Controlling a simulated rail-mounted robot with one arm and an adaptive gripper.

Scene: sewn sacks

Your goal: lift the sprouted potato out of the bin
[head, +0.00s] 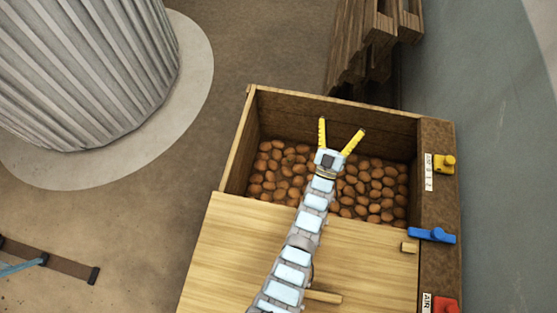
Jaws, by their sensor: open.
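The wooden bin (240,145) is partly covered by a light wooden board (240,250) on its near side. Brown potatoes (375,190) fill the open far part. I cannot make out which one is sprouted; the potatoes look alike at this size, and my arm hides some of them. My gripper (342,128) is over the open part, near the far wall. Its two yellow fingers are spread wide with nothing between them. I cannot tell its height above the potatoes.
The bin's right side carries a yellow fitting (445,164), a blue lever (432,235) and a red fitting (444,304). Wooden pallets (370,45) stand behind the bin. A large ribbed metal cylinder (85,75) stands at upper left. Floor between cylinder and bin is clear.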

